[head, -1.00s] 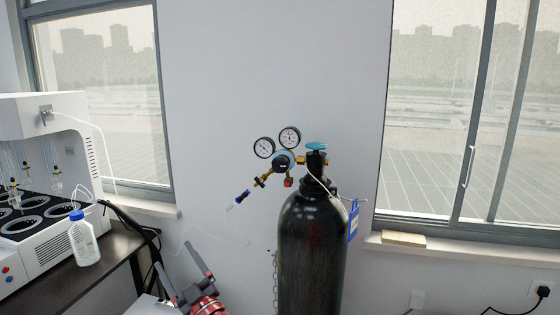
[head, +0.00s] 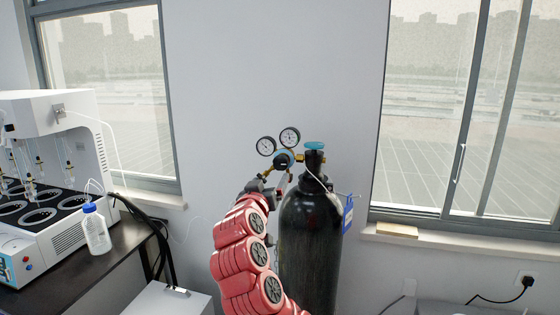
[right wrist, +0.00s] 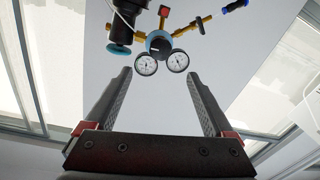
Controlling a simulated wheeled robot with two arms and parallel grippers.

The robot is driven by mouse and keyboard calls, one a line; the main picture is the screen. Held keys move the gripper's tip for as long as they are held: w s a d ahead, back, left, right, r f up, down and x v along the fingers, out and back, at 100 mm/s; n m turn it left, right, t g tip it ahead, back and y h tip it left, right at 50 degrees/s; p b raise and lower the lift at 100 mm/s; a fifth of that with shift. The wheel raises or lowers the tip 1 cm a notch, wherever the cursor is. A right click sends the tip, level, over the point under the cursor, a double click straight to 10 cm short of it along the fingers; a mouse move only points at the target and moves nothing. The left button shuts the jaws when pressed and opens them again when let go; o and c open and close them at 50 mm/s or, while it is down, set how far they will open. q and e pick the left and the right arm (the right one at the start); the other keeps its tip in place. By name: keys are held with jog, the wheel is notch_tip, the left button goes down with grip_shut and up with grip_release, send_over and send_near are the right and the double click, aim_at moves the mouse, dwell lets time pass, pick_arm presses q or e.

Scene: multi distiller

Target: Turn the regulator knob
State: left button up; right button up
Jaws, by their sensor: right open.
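The regulator knob (head: 283,159) is a dark, blue-ringed round part below two white-faced gauges (head: 266,146) on the brass regulator. In the right wrist view the regulator appears upside down, with the knob (right wrist: 158,43) just above the gauges (right wrist: 147,66). My right gripper (head: 270,184) is open and empty, just below the knob in the head view. In the right wrist view its two fingers (right wrist: 160,76) stand on either side of the gauges, with the knob between but past their tips. I see no contact. My left gripper is not in view.
A black gas cylinder (head: 311,235) with a teal valve handwheel (head: 315,146) stands right of my arm. A distiller (head: 45,180) and a blue-capped bottle (head: 95,230) are on the dark bench at left. White wall lies behind the regulator.

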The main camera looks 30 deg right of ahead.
aim_at(279, 163)
jog(key=p+x, duration=0.4)
jog(key=x, duration=0.8)
jog(key=shift+w+d+r, duration=0.1)
jog(key=shift+d, duration=0.15)
jog(key=shift+p+x, duration=0.45)
jog(key=shift+x, duration=0.35)
jog(key=shift+w+a, duration=0.1)
jog(key=shift+a, duration=0.05)
